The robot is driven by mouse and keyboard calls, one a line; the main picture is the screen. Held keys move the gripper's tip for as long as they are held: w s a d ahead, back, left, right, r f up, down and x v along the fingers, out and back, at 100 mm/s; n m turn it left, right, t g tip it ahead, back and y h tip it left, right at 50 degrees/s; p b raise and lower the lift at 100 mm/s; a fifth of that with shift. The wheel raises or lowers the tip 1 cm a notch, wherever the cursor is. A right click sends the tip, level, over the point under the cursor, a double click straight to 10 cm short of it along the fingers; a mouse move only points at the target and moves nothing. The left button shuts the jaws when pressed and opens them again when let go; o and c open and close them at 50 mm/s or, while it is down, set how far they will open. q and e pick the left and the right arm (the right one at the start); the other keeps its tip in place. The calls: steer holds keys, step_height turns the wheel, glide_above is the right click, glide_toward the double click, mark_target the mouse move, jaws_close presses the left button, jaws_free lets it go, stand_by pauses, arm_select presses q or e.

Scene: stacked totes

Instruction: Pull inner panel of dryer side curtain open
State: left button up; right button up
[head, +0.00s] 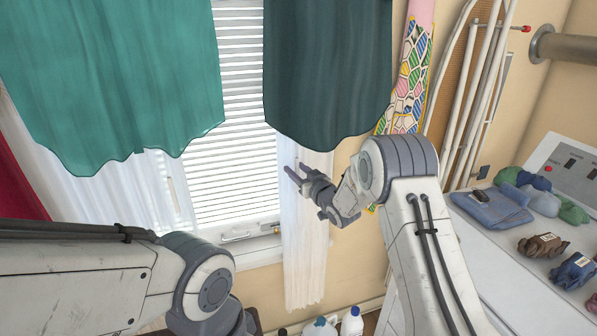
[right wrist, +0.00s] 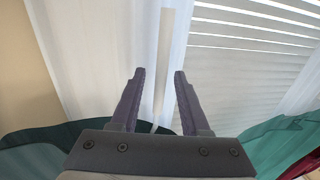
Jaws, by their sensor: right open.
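The white sheer inner panel (head: 304,255) on the dryer side hangs below the dark teal outer curtain (head: 328,70), at the right edge of the window. My right gripper (head: 295,169) is at the upper visible part of this panel, just under the teal hem. In the right wrist view, its two fingers (right wrist: 159,74) are apart with nothing clamped between them. The white panel (right wrist: 100,50) lies beyond the fingers there. I cannot tell whether the fingers touch the cloth. My left arm comes in at lower left, its gripper out of view.
Window blinds (head: 235,100) and a sill with a handle (head: 250,234) are left of the panel. A lighter teal curtain (head: 115,80) hangs further left. An ironing board (head: 462,80) leans at right. The dryer top (head: 530,245) holds folded clothes. Bottles (head: 352,322) stand below.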

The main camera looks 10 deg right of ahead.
steer(key=b+v, duration=0.2)
steer(key=v, duration=0.8)
steer(key=shift+s+b, duration=0.25)
steer(key=shift+b, duration=0.1)
